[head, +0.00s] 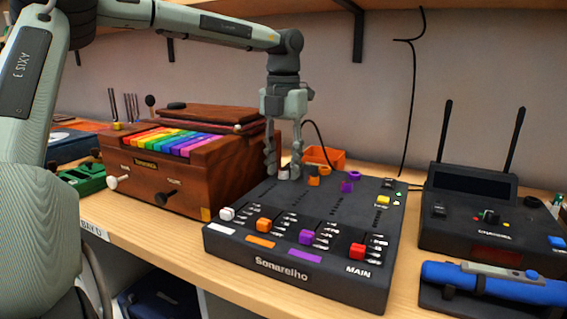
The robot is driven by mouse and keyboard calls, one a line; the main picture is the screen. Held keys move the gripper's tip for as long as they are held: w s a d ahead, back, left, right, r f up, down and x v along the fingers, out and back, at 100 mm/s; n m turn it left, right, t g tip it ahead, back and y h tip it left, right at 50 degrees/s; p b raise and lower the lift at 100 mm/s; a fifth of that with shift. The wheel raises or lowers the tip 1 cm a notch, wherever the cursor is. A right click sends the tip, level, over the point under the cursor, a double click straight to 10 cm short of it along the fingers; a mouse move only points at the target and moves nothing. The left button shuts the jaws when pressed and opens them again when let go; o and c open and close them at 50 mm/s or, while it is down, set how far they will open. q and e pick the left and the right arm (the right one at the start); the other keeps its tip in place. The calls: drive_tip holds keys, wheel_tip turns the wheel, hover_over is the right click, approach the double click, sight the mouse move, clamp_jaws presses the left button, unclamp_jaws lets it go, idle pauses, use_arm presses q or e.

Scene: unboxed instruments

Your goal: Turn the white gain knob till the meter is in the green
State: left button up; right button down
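The dark mixer marked "Sonarelho" (300,225) sits on the wooden bench. My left gripper (284,174) points straight down over its back left corner, one finger on each side of a small whitish knob (284,173). The knob is partly hidden; whether the fingers touch it is too small to tell. Orange (313,181) and purple (347,187) knobs stand to its right on the same panel. I cannot make out a meter needle or green band; a small green spot (398,194) shows at the mixer's back right. My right gripper is not in view.
A wooden box with rainbow keys (170,142) stands close left of the mixer. A dark receiver with two antennas (470,215) and a blue handheld device (495,283) are on the right. An orange bin (325,157) is behind. A shelf (420,7) hangs above.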

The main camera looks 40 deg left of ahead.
sight(284, 170)
use_arm(q)
clamp_jaws()
drive_tip(key=shift+m, duration=0.3)
drive_tip(key=m, duration=0.4)
drive_tip(key=shift+m, duration=2)
drive_tip(key=shift+o, duration=1)
unclamp_jaws()
wheel_tip(284, 170, up, 12)
